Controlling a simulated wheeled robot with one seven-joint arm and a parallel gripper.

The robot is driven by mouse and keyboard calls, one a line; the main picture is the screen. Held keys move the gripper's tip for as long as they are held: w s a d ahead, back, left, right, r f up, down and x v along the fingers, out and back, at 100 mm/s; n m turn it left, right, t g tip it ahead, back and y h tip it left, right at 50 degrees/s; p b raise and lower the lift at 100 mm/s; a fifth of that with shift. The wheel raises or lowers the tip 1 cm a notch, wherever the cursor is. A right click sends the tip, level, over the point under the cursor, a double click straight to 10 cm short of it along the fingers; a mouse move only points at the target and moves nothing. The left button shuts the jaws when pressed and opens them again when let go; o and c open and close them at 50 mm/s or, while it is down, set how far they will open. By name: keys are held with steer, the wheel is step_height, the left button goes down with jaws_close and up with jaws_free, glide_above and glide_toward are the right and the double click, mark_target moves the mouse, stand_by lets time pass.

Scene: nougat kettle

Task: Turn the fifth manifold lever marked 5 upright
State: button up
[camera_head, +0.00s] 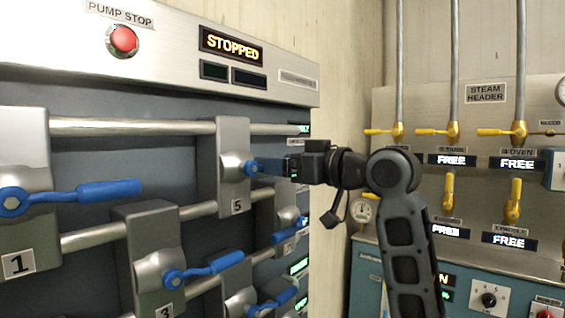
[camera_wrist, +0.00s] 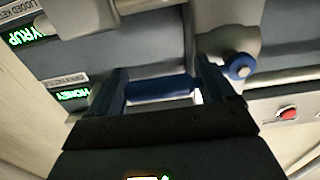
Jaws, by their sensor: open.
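Lever 5 sits on the grey valve block marked 5 (camera_head: 237,206). Its blue hub (camera_head: 250,168) shows in the head view, and its handle runs to the right, mostly hidden by my gripper (camera_head: 272,167). In the wrist view the blue handle (camera_wrist: 160,89) lies crosswise in the gap between the two fingers of my gripper (camera_wrist: 165,84), with the round blue hub (camera_wrist: 239,66) beyond the right finger. The jaws are open. I cannot tell whether the fingers touch the handle.
Lever 1 (camera_head: 95,193) and lever 3 (camera_head: 205,270) stand left and below, with more blue levers lower right. A red pump stop button (camera_head: 123,41) and a STOPPED display (camera_head: 231,46) are above. A steam header panel (camera_head: 480,120) with yellow valves stands at right.

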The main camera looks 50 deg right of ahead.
steer(key=shift+c, duration=0.4)
steer(key=c, duration=1.3)
